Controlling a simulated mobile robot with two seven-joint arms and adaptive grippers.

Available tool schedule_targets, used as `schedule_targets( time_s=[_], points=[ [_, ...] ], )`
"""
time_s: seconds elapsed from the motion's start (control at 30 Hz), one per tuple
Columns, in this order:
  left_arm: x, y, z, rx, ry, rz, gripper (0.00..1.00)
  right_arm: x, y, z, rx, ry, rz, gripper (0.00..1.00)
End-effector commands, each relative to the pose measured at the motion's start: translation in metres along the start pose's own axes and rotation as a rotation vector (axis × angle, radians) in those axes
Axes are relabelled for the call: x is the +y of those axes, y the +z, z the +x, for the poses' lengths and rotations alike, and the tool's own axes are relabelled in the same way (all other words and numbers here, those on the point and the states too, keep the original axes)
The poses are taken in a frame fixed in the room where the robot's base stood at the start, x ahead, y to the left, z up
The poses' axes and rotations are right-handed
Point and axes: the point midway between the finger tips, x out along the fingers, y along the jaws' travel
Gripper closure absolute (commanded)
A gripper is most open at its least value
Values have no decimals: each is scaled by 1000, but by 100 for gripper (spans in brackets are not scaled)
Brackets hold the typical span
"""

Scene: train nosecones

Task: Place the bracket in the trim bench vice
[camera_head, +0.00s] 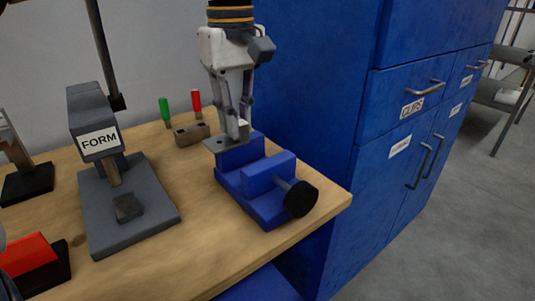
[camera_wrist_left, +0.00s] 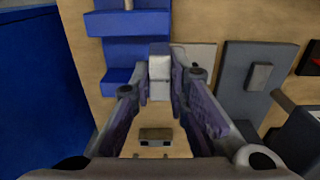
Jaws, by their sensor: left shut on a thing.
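The bracket shows a flat grey plate (camera_head: 222,144) and a pale upright part at my fingertips. My left gripper (camera_head: 240,122) points down and is shut on the bracket. In the left wrist view the pale part (camera_wrist_left: 160,67) sits between the fingertips (camera_wrist_left: 160,88), and the plate (camera_wrist_left: 198,52) reaches out to the right. The blue trim bench vice (camera_head: 268,178) with a black knob stands at the bench's right end. The bracket is at the vice's back end; I cannot tell whether they touch. The vice also shows in the left wrist view (camera_wrist_left: 128,50). My right gripper is not in view.
A grey FORM press (camera_head: 128,225) stands left of the vice. A small metal block (camera_head: 191,134) lies behind the bracket, near green (camera_head: 166,110) and red (camera_head: 196,101) handles. A blue cabinet (camera_head: 310,110) closes off the right side. Bare bench top (camera_head: 195,240) lies in front.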

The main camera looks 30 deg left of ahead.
Motion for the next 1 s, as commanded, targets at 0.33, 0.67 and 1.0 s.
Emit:
schedule_targets(
  time_s=[0.33,0.67,1.0],
  points=[
    [57,-21,64,-5,-10,1,100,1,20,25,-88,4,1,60],
    [65,-24,101,-2,-1,2,100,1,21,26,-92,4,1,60],
    [64,-24,104,-3,-2,2,74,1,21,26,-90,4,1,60]
  ],
)
